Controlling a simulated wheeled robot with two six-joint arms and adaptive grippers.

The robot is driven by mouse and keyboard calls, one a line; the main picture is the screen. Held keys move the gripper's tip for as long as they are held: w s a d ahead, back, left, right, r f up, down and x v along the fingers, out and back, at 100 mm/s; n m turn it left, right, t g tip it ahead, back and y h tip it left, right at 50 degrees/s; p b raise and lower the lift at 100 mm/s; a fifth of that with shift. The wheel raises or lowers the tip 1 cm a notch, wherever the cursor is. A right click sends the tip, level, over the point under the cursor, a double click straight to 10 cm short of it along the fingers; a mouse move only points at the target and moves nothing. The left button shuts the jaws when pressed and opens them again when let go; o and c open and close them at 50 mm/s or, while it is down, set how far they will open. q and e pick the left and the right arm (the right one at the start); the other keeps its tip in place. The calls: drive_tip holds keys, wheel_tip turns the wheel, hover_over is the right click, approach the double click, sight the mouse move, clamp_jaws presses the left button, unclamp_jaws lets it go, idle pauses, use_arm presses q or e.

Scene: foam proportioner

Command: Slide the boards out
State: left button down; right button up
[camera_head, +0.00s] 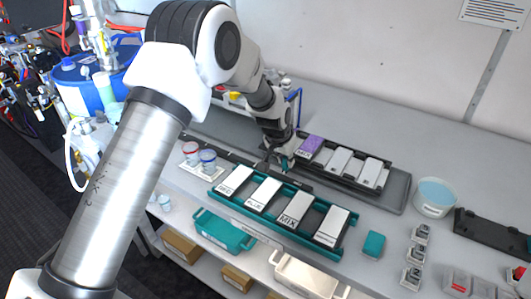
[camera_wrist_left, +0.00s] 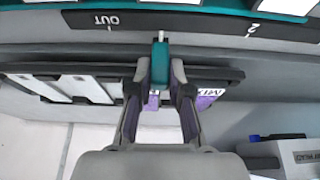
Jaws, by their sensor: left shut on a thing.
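My left gripper (camera_head: 278,158) is shut on a small teal knob (camera_wrist_left: 160,64); the knob also shows between the fingertips in the head view (camera_head: 284,164). In the wrist view the knob stands at a dark strip (camera_wrist_left: 200,24) marked "OUT" and "2". White-topped boards (camera_head: 265,193), with labels including "BLUE" and "MIX", sit in a row in a teal rack (camera_head: 342,245) in front of the gripper. A purple-topped board (camera_head: 309,145) and several pale boards (camera_head: 338,160) sit in a dark tray (camera_head: 387,186) behind. The fingers partly hide the purple board in the wrist view. My right gripper is out of view.
Red and blue tubs (camera_head: 208,160) stand left of the rack. A teal block (camera_head: 373,245), a round tub of blue liquid (camera_head: 435,197) and small grey pieces (camera_head: 417,253) stand to the right. Teal and cream bins (camera_head: 224,230) sit on the lower shelf.

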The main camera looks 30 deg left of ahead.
sight(305, 165)
use_arm(q)
drive_tip(key=d, duration=0.5)
drive_tip(key=shift+s+d, duration=0.15)
drive_tip(key=shift+s, duration=0.05)
drive_tip(key=shift+d, duration=0.15)
drive_tip(key=shift+f, duration=0.1)
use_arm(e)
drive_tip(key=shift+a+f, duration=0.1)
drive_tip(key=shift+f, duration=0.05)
use_arm(q)
drive_tip(key=c, duration=1.1)
unclamp_jaws()
drive_tip(key=shift+w+d+f, duration=0.1)
drive_tip(key=shift+w+d, duration=0.1)
drive_tip(key=shift+d, duration=0.15)
drive_tip(key=shift+s+a+r, duration=0.1)
drive_tip(key=shift+r, duration=0.1)
drive_tip(key=v, duration=1.1)
drive_tip(key=shift+r, duration=0.25)
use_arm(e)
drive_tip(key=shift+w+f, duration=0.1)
